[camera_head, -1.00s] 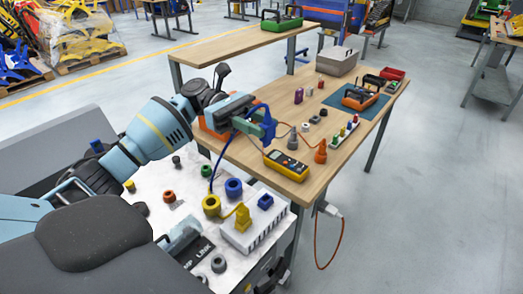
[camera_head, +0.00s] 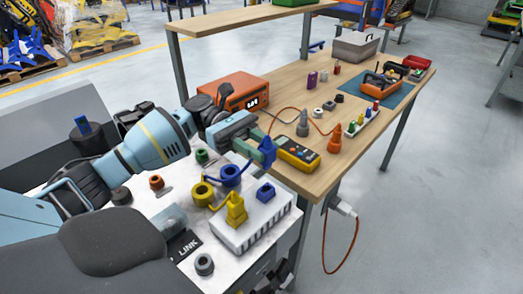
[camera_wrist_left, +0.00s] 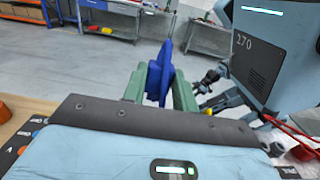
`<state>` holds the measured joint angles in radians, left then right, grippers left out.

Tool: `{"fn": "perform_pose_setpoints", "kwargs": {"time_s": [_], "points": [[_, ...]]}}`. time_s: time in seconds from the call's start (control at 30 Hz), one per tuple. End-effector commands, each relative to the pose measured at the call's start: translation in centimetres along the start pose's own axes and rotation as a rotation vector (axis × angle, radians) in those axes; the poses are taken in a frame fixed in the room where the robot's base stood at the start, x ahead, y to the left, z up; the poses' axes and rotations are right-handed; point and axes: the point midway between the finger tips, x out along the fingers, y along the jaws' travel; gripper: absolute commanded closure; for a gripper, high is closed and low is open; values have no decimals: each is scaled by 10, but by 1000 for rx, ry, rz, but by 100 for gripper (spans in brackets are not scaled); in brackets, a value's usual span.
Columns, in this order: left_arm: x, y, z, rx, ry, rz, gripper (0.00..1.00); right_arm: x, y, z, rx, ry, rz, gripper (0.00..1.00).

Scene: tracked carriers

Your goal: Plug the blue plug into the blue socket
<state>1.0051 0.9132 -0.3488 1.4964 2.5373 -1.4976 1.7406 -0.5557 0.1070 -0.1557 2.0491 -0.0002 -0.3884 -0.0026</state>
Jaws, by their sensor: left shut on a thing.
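The blue plug (camera_head: 267,151) is held between the green fingers of my left gripper (camera_head: 254,152). It also shows upright between those fingers in the left wrist view (camera_wrist_left: 160,75). The blue socket (camera_head: 265,193) sits on top of a white block (camera_head: 255,222), below the plug in the head view, with a clear gap between them. A yellow plug (camera_head: 236,209) stands on the same block, left of the blue socket. My right gripper does not show clearly in either view.
A blue ring (camera_head: 230,176) and a yellow ring (camera_head: 203,194) stand behind the block. A yellow multimeter (camera_head: 297,153) lies on the wooden table (camera_head: 322,178) at the right. An orange box (camera_head: 232,95) stands behind my gripper.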

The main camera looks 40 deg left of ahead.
Motion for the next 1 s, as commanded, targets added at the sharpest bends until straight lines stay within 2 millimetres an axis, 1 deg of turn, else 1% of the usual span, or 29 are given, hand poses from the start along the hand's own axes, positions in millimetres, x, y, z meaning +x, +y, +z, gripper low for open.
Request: {"fn": "perform_pose_setpoints", "kwargs": {"time_s": [0.27, 0.5, 0.6, 0.7, 0.9, 1.0], "points": [[0, 0, 2, 0, -1, 0, 100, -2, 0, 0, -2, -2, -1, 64], [-2, 0, 5, -1, -14, 0, 100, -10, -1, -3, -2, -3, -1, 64], [-2, 0, -6, -4, -12, 0, 100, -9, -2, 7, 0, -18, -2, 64], [-2, 0, -16, -6, -12, 1, 100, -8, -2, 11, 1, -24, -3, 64], [-2, 0, -33, -6, -14, -1, 100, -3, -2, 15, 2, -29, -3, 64], [-2, 0, -41, -6, -13, -1, 100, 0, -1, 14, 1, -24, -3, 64]]}}
